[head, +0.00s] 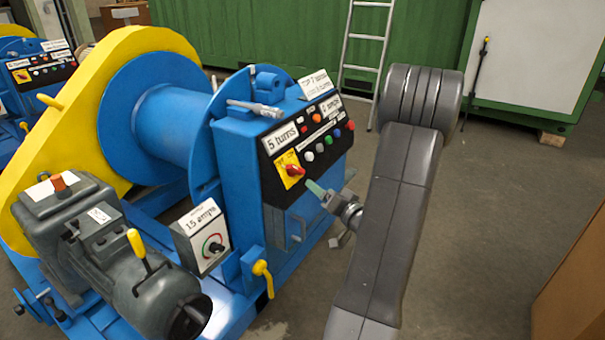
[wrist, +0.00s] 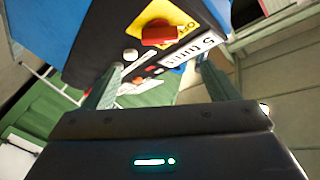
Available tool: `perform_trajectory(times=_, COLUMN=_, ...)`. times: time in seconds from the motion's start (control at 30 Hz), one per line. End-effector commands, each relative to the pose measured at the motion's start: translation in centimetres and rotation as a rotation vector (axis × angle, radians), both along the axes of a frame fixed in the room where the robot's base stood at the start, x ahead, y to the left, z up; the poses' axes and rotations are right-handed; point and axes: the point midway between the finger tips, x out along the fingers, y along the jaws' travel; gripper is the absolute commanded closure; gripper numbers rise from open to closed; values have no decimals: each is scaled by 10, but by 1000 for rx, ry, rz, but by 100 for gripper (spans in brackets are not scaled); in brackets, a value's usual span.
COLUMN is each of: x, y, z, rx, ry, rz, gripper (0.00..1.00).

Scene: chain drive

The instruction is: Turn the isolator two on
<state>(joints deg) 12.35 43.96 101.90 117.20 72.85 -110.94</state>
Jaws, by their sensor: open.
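A red rotary isolator knob on a yellow plate (head: 291,171) sits at the left end of the black control panel on the near blue winch. It also shows in the wrist view (wrist: 160,35), beyond and between my fingertips. My gripper (head: 318,190) is open and empty, just right of and below the knob, apart from it. In the wrist view both fingers (wrist: 160,68) point toward the panel. A second winch at the far left has a similar red and yellow switch (head: 22,76). I cannot tell which isolator is number two.
The panel carries several coloured buttons (head: 320,146) and white labels, one reading "5 turns" (head: 283,137). A dial box (head: 202,237) and a grey motor (head: 130,260) with a yellow-handled lever stand lower left. The floor to the right (head: 490,220) is clear.

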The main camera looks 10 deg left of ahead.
Motion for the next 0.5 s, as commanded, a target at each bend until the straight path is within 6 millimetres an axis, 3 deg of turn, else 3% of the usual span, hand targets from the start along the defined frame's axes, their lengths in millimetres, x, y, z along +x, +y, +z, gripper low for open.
perform_trajectory(times=0.3, x=47, y=51, z=0, rx=0, ry=0, rz=5, gripper=19)
perform_trajectory(times=0.5, x=68, y=72, z=0, rx=-1, ry=1, rz=3, gripper=19)
